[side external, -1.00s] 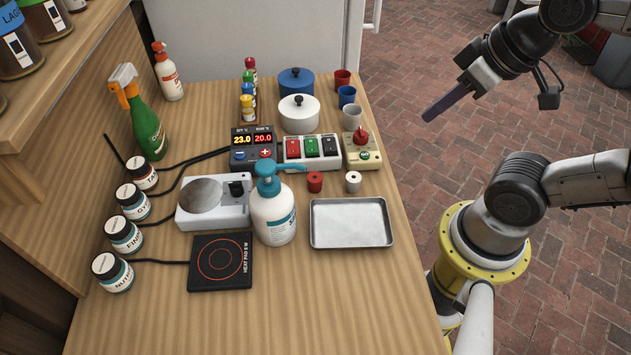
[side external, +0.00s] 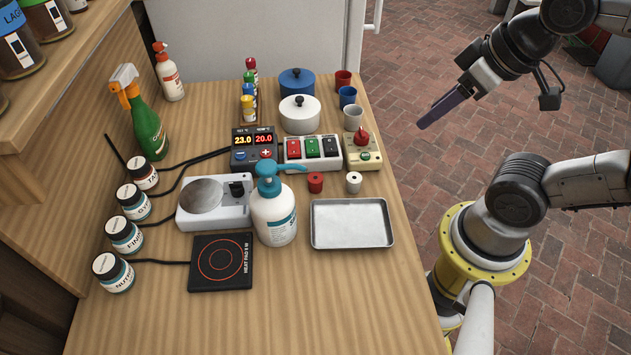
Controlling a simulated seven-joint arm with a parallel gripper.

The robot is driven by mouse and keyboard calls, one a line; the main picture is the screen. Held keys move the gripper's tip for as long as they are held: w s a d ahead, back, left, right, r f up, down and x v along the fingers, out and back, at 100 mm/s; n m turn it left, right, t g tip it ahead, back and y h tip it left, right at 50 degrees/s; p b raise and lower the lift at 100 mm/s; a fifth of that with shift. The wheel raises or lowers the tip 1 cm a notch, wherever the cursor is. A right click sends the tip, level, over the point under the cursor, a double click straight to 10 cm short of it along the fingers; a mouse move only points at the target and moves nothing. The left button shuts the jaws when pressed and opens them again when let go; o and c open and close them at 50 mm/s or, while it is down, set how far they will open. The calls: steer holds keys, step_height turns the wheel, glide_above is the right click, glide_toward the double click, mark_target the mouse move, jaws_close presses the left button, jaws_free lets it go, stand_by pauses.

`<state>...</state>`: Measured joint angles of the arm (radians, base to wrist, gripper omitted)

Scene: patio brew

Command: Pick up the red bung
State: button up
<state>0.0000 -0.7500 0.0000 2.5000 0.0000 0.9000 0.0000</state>
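The red bung (side external: 315,182) is a short red cylinder with a small hole in its top. It stands upright on the wooden table, just right of the pump bottle. A similar white bung (side external: 353,182) stands a little to its right. My gripper (side external: 422,124) is in the air beyond the table's right edge, up and to the right of the red bung and well apart from it. Its fingers overlap from this side, so I cannot see whether there is a gap between them. No object shows in it.
A white pump bottle (side external: 273,210) with a blue head stands close left of the red bung. A switch box (side external: 313,152) and a red-knobbed box (side external: 361,152) stand behind. An empty metal tray (side external: 350,224) lies in front. The table front is clear.

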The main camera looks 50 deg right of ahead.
stand_by(0.3)
steer(key=m+g+y, duration=0.5)
steer(key=m, duration=1.5)
glide_above(316, 177)
steer(key=d, duration=0.2)
steer(key=f, duration=1.4)
steer(key=shift+s+f, duration=0.2)
steer(key=shift+s, duration=0.2)
steer(key=shift+w+x, duration=0.15)
steer(key=shift+x, duration=1.3)
steer(key=shift+w+x, duration=0.1)
steer(key=shift+x, duration=1.4)
steer(key=shift+d, duration=0.2)
